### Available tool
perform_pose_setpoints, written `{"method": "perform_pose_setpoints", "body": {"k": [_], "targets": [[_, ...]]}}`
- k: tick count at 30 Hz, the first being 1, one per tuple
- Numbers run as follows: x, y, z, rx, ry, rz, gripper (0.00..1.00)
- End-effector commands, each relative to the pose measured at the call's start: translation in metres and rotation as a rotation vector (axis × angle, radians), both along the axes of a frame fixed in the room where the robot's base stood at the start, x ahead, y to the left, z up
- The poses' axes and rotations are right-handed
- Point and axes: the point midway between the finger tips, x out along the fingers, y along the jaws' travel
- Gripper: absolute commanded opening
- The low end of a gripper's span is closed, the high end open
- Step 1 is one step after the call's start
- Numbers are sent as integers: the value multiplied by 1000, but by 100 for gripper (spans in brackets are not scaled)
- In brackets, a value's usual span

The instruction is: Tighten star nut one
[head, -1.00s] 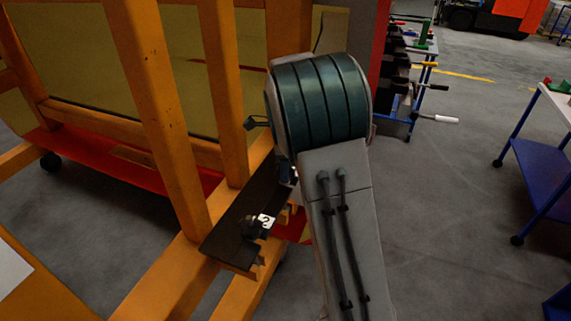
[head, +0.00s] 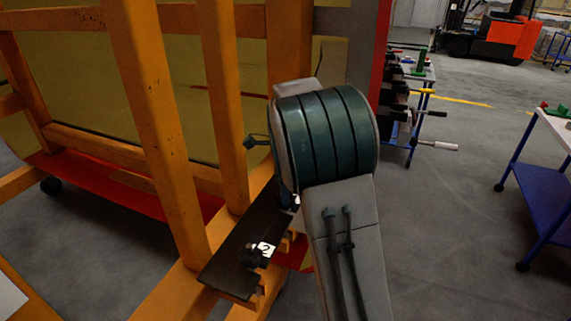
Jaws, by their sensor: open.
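A dark plate (head: 232,262) is fixed along the orange frame. A black star nut (head: 250,257) sits near its front end, beside a white label (head: 264,249) reading 2. At the plate's far end a small dark and white piece (head: 289,200) shows at the edge of my arm. I cannot tell whether it is star nut one, its label or part of my gripper. My arm covers the area just to its right. My gripper cannot be made out, as my large green-banded arm joint and grey link block the view.
The orange frame (head: 163,135) with upright posts fills the left, above a red base (head: 118,185). A blue trolley with clamp handles (head: 425,115) stands behind on the right. A white-topped blue table (head: 545,165) is at the right edge. Grey floor between them is clear.

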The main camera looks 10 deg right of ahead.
Motion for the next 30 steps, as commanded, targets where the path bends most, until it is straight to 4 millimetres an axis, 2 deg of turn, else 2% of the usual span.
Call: {"method": "perform_pose_setpoints", "body": {"k": [9,15,21,30], "targets": [[0,0,73,0,-3,0,68],[0,0,103,0,-2,-1,68],[-1,0,113,-1,0,-1,68],[-3,-1,113,2,0,7,68]]}}
